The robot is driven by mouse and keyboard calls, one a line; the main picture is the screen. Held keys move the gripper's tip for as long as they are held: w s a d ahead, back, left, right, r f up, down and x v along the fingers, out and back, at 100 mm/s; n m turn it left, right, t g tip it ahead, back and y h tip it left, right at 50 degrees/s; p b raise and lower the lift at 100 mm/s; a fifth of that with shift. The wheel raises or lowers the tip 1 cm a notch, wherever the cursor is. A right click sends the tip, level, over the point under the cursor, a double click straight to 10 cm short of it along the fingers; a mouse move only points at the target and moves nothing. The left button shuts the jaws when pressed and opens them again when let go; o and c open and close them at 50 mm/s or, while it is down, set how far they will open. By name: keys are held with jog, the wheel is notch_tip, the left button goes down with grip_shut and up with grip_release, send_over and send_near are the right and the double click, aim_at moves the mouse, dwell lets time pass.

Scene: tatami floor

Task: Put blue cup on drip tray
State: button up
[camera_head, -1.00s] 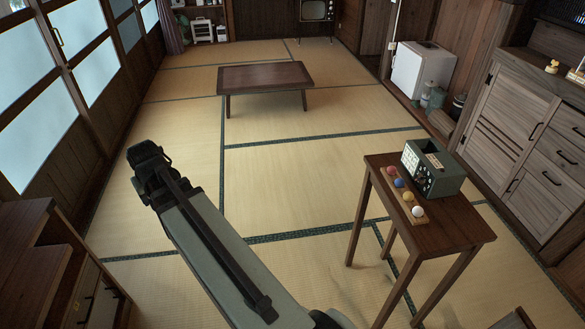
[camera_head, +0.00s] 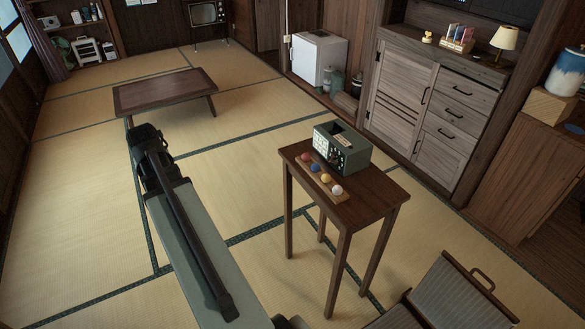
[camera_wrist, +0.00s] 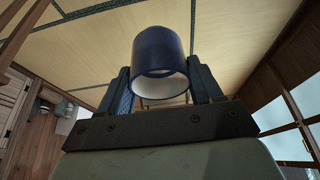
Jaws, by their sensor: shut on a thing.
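A dark blue cup (camera_wrist: 158,48) with a white inside is held between the two fingers of my gripper (camera_wrist: 160,78) in the wrist view. The cup is clear of any surface there, and its open end faces the wrist camera. In the head view the dark end of my arm (camera_head: 148,138) is over the tatami, left of the small table; the cup and fingers are hidden there. I cannot make out a drip tray for certain in either view.
A small wooden table (camera_head: 372,200) bears a green box-shaped device (camera_head: 352,158) and a strip with several coloured balls (camera_head: 324,180). A low table (camera_head: 165,93) stands farther back. A ribbed, wood-framed thing with a handle (camera_head: 455,285) is at lower right. Open tatami lies between.

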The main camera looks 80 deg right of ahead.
jog(key=s+d+m+g, duration=0.1)
jog(key=s+d+m, duration=0.2)
jog(key=s+d, duration=0.85)
jog(key=s+d+r+m+g+h, duration=0.1)
jog(key=s+d+m, duration=0.4)
jog(key=s, duration=1)
jog(key=s+d+r+m+g, duration=0.2)
jog(key=s+d, duration=0.5)
jog(key=s, duration=0.9)
jog(key=s+m, duration=0.4)
jog(key=s, duration=1.3)
jog(key=shift+g, duration=0.5)
jog(key=shift+f, duration=4.7)
jog(key=shift+f, duration=0.15)
jog(key=o, duration=1.1)
